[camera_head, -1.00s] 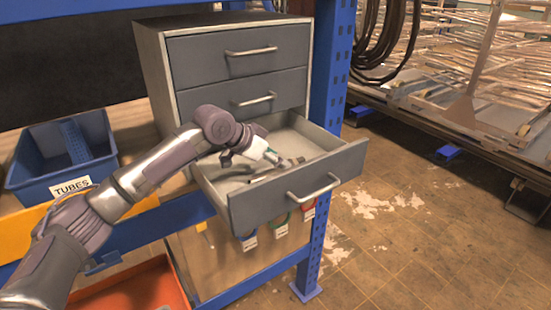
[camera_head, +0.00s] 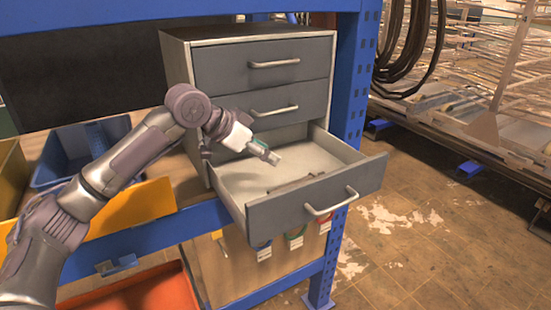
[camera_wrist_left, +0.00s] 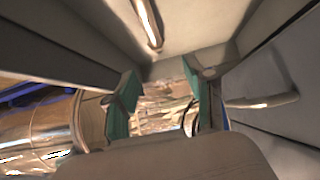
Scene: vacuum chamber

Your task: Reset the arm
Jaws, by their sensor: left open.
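My left arm comes in from the left in the head view, and its gripper (camera_head: 266,152) hangs above the open bottom drawer (camera_head: 262,220). In the left wrist view the gripper (camera_wrist_left: 160,105) shows two green-padded fingers set well apart with nothing between them. A slim dark metal item (camera_head: 297,182) lies on the drawer floor, below and apart from the gripper; what it is cannot be told. My right gripper is not in view.
The grey drawer cabinet (camera_head: 176,82) has two closed drawers above the open one. A blue rack post (camera_head: 349,95) stands close at its right. A blue bin (camera_head: 50,165) and a yellow bin (camera_head: 140,202) are at left. An orange tray (camera_head: 150,292) sits below.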

